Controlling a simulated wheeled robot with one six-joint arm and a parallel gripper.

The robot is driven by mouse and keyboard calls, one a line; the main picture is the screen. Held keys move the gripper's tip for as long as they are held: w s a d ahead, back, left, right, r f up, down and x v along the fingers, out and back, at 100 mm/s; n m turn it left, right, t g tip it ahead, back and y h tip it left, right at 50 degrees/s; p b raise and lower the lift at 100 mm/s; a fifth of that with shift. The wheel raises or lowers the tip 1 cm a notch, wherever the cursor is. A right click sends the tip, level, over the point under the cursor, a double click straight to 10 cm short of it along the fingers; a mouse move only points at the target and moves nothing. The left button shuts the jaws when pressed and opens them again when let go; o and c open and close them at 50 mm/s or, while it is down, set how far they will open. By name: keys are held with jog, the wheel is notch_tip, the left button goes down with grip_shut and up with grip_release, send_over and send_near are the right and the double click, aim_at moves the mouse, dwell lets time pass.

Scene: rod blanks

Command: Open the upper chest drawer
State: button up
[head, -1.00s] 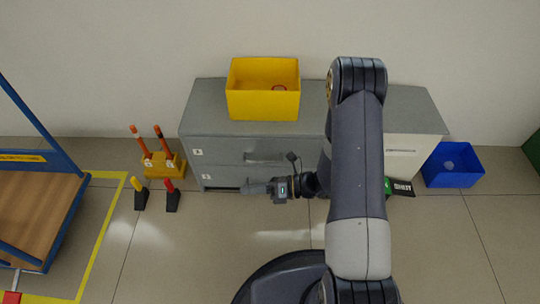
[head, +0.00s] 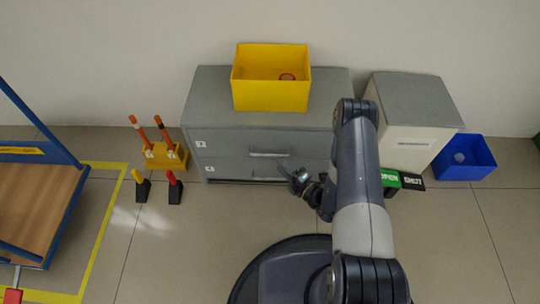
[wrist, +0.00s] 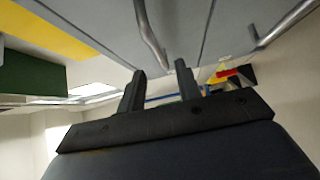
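The grey chest (head: 222,165) stands against the wall with two drawers, both looking closed. The upper drawer has a bar handle (head: 268,154) at its middle, and the lower drawer has a similar handle (head: 268,178) below it. My gripper (head: 284,171) is in front of the chest, low and just right of the handles. In the wrist view my gripper (wrist: 160,68) has its two fingers apart with nothing between them. The handle nearer the yellow box (wrist: 150,35) appears beyond the fingertips, apart from them. The other handle (wrist: 288,24) is at upper right.
A yellow box (head: 270,95) sits on the chest. A pale cabinet (head: 410,140) stands to its right, with OPEN and SHUT signs (head: 403,180) before it and a blue bin (head: 465,165) beyond. Coloured pegs and a yellow rack (head: 168,157) stand left.

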aim_at(270, 155)
jog(key=b+x, duration=0.1)
jog(key=x, duration=0.6)
jog(key=shift+w+a, duration=0.1)
jog(key=shift+a, duration=0.05)
jog(key=shift+c, duration=0.4)
grip_shut()
